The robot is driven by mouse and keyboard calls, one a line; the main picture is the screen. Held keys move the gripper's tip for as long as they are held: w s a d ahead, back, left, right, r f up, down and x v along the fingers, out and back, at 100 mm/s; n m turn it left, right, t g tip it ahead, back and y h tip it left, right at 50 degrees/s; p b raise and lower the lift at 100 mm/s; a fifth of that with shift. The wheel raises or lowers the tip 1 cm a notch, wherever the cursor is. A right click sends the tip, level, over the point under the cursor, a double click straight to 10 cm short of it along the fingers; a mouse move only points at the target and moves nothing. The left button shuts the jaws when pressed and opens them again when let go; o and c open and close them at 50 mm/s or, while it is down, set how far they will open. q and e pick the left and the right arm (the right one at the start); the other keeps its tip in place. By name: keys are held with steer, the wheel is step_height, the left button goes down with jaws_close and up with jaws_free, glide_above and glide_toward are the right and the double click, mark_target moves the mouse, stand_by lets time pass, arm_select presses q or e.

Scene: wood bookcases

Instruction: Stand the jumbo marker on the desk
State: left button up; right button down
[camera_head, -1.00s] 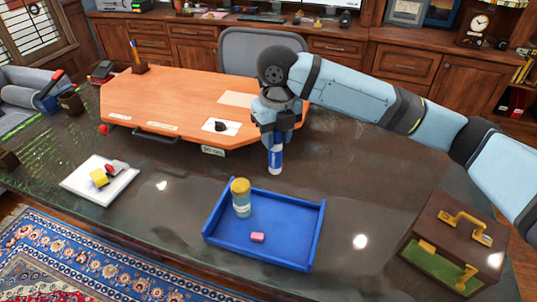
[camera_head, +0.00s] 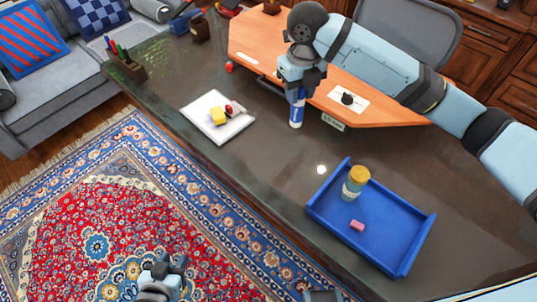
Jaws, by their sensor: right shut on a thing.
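The jumbo marker (camera_head: 296,112), blue with a white lower end, is held about upright at the front edge of the orange board. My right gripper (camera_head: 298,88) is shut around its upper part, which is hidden. The marker's lower end is at or just above the dark desk (camera_head: 262,150); I cannot tell whether it touches. My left gripper (camera_head: 168,268) is low over the rug, away from the desk and apart from the marker. I cannot tell whether its fingers are open.
A blue tray (camera_head: 385,240) holds a yellow-lidded jar (camera_head: 354,184) and pink eraser (camera_head: 357,225). The orange board (camera_head: 385,105) is behind.

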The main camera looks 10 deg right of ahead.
steer(key=shift+w+a+f, duration=0.1)
steer(key=shift+a+f, duration=0.05)
steer(key=shift+f, duration=0.15)
arm_select(q)
steer(key=shift+s+r, duration=0.15)
steer(key=shift+r, duration=0.05)
arm_select(e)
step_height(320, 180, down, 19)
steer(key=shift+f, duration=0.2)
steer(key=c, duration=0.8)
jaws_free()
steer(key=shift+f, duration=0.15)
arm_select(q)
steer(key=shift+r, duration=0.1)
